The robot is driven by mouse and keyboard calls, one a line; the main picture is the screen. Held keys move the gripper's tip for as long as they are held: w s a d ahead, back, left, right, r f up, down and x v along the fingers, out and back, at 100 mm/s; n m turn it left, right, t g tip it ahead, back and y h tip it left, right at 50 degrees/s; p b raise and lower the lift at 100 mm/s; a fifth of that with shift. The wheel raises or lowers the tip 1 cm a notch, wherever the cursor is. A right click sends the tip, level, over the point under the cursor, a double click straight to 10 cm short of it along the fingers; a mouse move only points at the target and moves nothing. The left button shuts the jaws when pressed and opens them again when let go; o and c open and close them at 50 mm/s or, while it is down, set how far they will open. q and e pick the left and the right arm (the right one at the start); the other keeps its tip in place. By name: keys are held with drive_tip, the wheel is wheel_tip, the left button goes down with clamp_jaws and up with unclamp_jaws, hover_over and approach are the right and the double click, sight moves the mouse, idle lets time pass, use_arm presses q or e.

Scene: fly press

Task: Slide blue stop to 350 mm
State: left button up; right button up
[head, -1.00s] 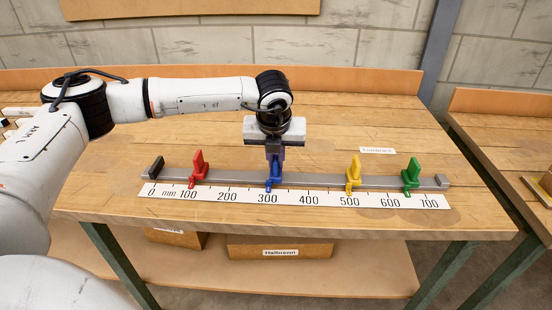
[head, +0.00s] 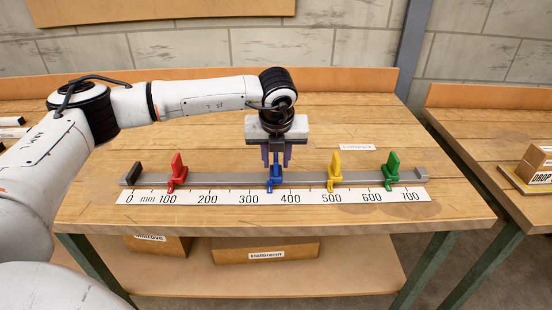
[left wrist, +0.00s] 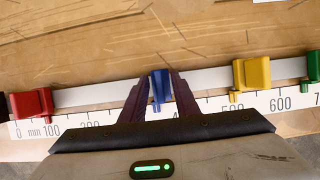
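The blue stop (head: 274,177) stands upright on the grey rail (head: 225,179). Its pointer is about midway between 300 and 400 on the white scale (head: 270,197), near 350 mm. My left gripper (head: 276,160) is above it, pointing down, with its purple fingers spread on either side of the stop. In the left wrist view the blue stop (left wrist: 160,88) sits between the two fingers, with a gap on each side. The scale there is partly hidden by my gripper. My right gripper is not in view.
A red stop (head: 177,170) stands near 100, a yellow stop (head: 335,171) near 500 and a green stop (head: 391,170) near 650. A black end block (head: 130,174) is at the rail's left end. The bench top (head: 350,115) behind the rail is mostly clear.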

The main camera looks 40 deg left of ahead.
use_arm(q)
drive_tip(key=shift+r, duration=0.1)
drive_tip(key=v, duration=1)
drive_tip(key=shift+b, duration=0.3)
